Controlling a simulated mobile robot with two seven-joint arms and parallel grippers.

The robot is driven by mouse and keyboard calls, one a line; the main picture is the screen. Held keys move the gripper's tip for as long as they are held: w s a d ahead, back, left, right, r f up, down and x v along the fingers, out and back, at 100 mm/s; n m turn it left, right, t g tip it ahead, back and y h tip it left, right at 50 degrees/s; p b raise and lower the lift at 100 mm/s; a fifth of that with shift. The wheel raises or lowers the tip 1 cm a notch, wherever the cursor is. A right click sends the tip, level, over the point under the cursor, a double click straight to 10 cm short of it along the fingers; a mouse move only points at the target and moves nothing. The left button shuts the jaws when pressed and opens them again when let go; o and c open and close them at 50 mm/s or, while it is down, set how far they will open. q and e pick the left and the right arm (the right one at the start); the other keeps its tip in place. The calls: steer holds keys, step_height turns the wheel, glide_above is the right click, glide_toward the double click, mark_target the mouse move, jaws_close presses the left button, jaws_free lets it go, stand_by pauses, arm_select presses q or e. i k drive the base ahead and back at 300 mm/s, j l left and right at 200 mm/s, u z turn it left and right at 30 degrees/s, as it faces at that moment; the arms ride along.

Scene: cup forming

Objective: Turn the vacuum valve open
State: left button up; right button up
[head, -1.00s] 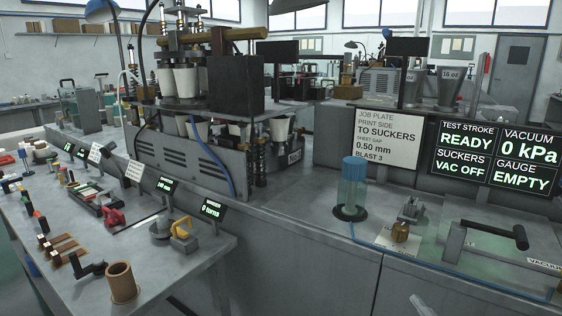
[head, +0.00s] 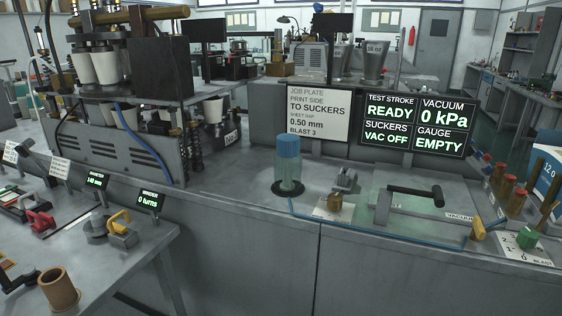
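The vacuum valve (head: 478,229) shows as a small yellow part on the right of the bench, beside a "VACUUM" label (head: 459,218). A blue hose (head: 390,232) runs along the bench front towards it. Its handle position is too small to tell. The status screen (head: 420,124) reads test stroke READY, vacuum 0 kPa, suckers VAC OFF and gauge EMPTY. Neither of my grippers is in view.
A black-handled lever (head: 415,196) lies left of the valve. A green blast knob (head: 528,238) is to its right. The cup machine (head: 120,140) fills the left.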

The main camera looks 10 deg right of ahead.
mark_target(479, 233)
steer(key=z, duration=1.55)
